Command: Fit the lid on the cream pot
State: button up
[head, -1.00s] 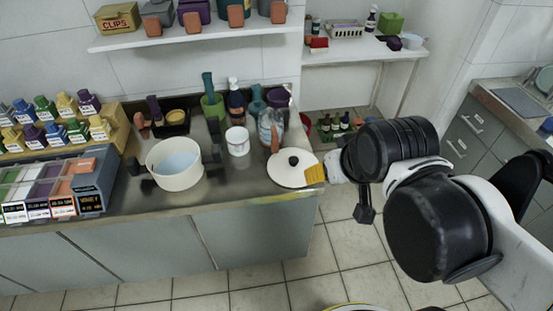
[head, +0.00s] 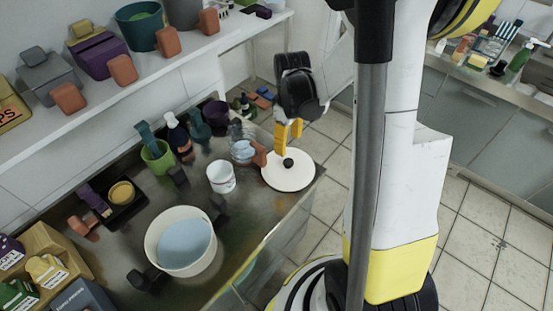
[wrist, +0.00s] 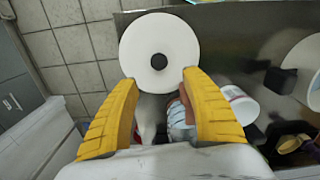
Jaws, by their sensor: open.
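The cream pot (head: 157,249) stands open on the steel worktop in the head view, with a pale blue inside. Part of it shows at the right edge of the wrist view (wrist: 313,88). The round cream lid (head: 291,178) with a black knob lies flat near the worktop's right end; in the wrist view the lid (wrist: 142,48) is just beyond my fingertips. My gripper (head: 289,134) has yellow fingers and is at the lid's far side. In the wrist view my gripper (wrist: 160,82) is open and empty, its fingers spread, with the knob ahead between them.
A white tub (head: 221,178) stands between the pot and the lid. A clear bottle (head: 241,145), a green cup (head: 157,157) and a dark bottle (head: 180,140) stand behind. A shelf (head: 150,78) with boxes hangs above. Floor lies beyond the worktop's right edge.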

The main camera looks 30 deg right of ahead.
jog(key=b, duration=0.2)
send_over(288, 161)
notch_tip(288, 161, down, 4)
jog(key=shift+f, duration=0.25)
notch_tip(288, 161, down, 6)
jog(key=b, duration=0.3)
jog(key=shift+s+r, duration=0.1)
jog(key=shift+r, duration=0.1)
grip_shut()
